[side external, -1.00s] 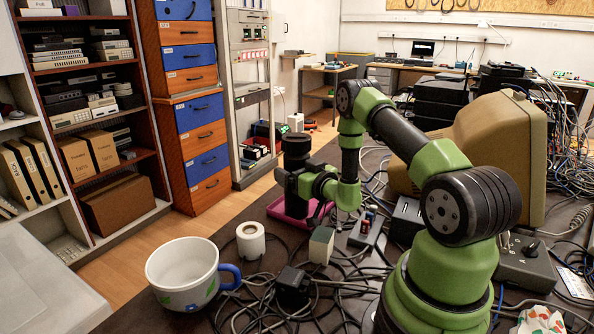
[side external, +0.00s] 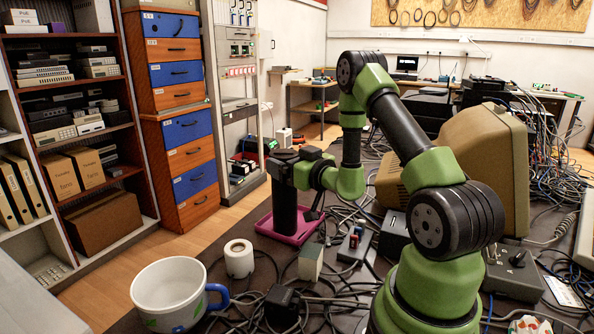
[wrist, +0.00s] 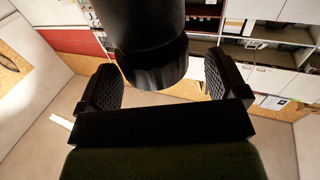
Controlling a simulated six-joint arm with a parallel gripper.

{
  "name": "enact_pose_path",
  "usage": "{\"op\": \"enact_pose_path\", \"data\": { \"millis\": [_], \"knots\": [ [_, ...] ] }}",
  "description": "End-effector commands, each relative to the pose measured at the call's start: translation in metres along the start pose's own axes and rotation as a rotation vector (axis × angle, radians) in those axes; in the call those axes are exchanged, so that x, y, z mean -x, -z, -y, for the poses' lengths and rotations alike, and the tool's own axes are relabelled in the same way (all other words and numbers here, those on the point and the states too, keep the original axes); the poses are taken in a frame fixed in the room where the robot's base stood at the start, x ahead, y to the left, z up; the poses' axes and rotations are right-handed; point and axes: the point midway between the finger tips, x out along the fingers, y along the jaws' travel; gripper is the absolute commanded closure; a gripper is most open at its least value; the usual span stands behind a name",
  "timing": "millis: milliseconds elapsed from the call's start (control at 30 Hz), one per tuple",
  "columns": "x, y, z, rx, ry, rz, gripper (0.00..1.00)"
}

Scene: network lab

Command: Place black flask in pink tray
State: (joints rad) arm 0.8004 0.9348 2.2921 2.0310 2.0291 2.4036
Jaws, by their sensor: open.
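The black flask (side external: 285,207) stands upright in the pink tray (side external: 300,237) in the side view. Its base appears to rest on the tray floor. My gripper (side external: 290,172) is at the upper part of the flask, coming in from the right. In the wrist view, my gripper (wrist: 158,84) is open, with one textured pad on each side of the flask (wrist: 150,35). Gaps show between the flask and both pads. Part of the tray is hidden behind the flask.
A white mug (side external: 172,293) with a blue handle and a white roll (side external: 239,259) stand in front of the tray. A pale block (side external: 310,262) and tangled black cables lie to the right. A beige monitor (side external: 485,150) stands behind my arm.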

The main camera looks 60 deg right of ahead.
Motion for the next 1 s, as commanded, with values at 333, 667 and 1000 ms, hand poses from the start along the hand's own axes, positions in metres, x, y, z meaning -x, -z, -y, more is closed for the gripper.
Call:
{"op": "enact_pose_path", "data": {
  "millis": [333, 667, 1000],
  "knots": [
    [0.051, 0.113, 0.179, 1.039, 0.790, -0.531, 0.09],
    [0.227, 0.123, 0.237, -1.895, -0.724, 1.824, 0.09],
    [0.253, 0.130, 0.177, -0.474, 0.235, 1.138, 0.09]
  ]
}}
